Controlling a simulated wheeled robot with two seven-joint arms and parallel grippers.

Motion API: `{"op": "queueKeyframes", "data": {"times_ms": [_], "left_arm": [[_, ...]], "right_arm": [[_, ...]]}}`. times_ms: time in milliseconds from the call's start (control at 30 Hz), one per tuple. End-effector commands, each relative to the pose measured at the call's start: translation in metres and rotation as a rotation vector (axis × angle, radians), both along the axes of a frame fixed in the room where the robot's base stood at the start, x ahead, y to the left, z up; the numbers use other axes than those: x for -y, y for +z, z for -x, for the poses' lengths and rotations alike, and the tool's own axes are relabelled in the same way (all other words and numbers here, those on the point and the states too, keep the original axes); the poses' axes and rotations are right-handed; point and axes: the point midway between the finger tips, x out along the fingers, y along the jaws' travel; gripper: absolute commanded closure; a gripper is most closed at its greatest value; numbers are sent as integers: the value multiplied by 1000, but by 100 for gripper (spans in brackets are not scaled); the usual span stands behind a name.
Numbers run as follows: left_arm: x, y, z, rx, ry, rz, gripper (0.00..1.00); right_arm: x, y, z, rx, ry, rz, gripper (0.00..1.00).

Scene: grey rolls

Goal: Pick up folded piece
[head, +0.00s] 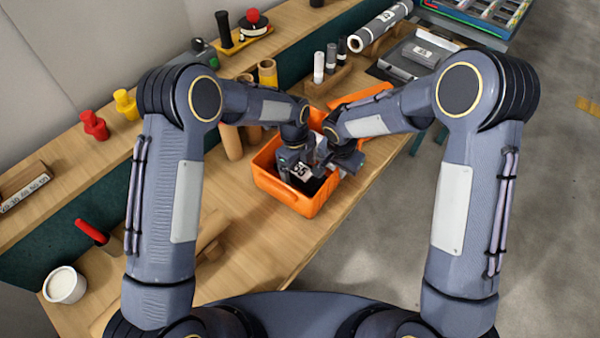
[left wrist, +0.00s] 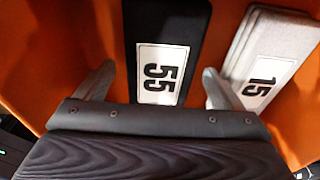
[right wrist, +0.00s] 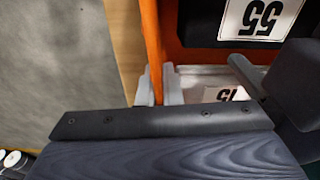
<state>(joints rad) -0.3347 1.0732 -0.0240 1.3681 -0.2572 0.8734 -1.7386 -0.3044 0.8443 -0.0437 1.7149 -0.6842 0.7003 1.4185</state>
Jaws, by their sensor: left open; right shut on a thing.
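The orange crate (head: 290,195) holds a folded black piece with a white label 55 (left wrist: 170,25) and a folded light grey piece with a label 15 (left wrist: 280,35). My left gripper (left wrist: 160,85) is open inside the crate, with its fingers on either side of the black piece. Its right finger is close to the grey piece; I cannot tell if they touch. My right gripper (right wrist: 158,85) is shut on the crate's side wall, one finger on each side. In the head view my wrists hide much of the crate.
The crate stands on a wooden bench (head: 230,255) near its right edge. Behind it are wooden cylinders (head: 267,73) and a holder with small rolls (head: 318,68). A grey case (head: 420,52) lies at the back right. Open floor (head: 545,180) is at the right.

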Motion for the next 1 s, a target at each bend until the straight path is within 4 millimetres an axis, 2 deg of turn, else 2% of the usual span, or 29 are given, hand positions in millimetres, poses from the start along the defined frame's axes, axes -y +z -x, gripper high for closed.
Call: {"op": "queueKeyframes", "data": {"times_ms": [133, 533, 767, 900, 1000], "left_arm": [[0, 0, 0, 0, 0, 0, 12], [0, 1, 0, 1, 0, 1, 63], [0, 2, -1, 2, 0, 1, 63], [0, 14, -1, 3, 0, 3, 63], [-9, 14, 11, 0, 1, 0, 63]], "right_arm": [[0, 1, -1, 2, 0, -1, 100], [0, 1, -1, 2, 0, -1, 100], [0, 1, -1, 2, 0, -1, 100], [0, 1, -1, 2, 0, -1, 100], [0, 1, -1, 2, 0, -1, 100]]}}
